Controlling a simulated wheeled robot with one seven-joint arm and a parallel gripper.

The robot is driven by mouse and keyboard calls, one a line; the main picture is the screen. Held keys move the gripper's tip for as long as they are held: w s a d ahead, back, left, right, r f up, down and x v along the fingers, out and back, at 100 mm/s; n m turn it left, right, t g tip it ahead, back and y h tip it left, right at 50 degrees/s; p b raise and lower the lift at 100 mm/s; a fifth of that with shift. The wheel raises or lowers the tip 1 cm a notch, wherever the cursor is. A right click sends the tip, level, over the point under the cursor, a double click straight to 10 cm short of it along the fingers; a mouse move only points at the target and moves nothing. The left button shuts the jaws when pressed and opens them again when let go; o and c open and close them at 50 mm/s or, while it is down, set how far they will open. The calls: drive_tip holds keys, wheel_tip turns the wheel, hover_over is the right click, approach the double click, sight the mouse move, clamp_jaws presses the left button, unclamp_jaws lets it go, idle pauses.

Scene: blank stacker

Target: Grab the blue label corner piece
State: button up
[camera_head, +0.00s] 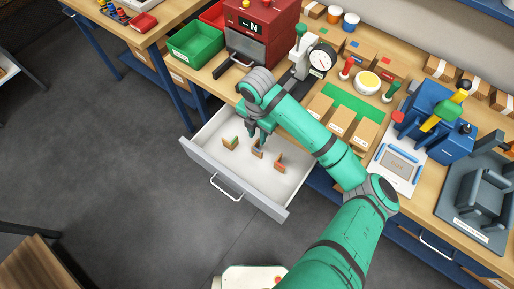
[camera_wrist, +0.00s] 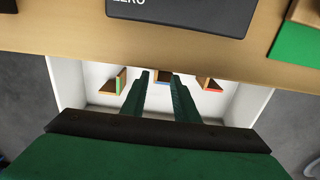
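Three small wooden corner pieces stand in a row in the open white drawer. The middle one, the blue label corner piece (camera_head: 258,154), is partly hidden by my gripper in the head view. My gripper (camera_head: 256,142) points down into the drawer, over the middle piece. In the wrist view my gripper (camera_wrist: 160,78) has its two dark green fingers apart, with a gap between them. Whether the fingers touch the piece cannot be seen.
A green label piece (camera_head: 230,143) stands to the left and a red label piece (camera_head: 280,163) to the right, both close by. The drawer (camera_head: 246,199) has low walls around them. The workbench edge (camera_wrist: 160,52) lies close to the drawer.

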sight(256, 142)
drive_tip(key=shift+w+a+f, duration=0.1)
drive_tip(key=shift+a+f, duration=0.05)
drive_tip(key=shift+f, duration=1.4)
drive_tip(key=shift+a+f, duration=0.15)
drive_tip(key=shift+f, duration=1.4)
clamp_jaws()
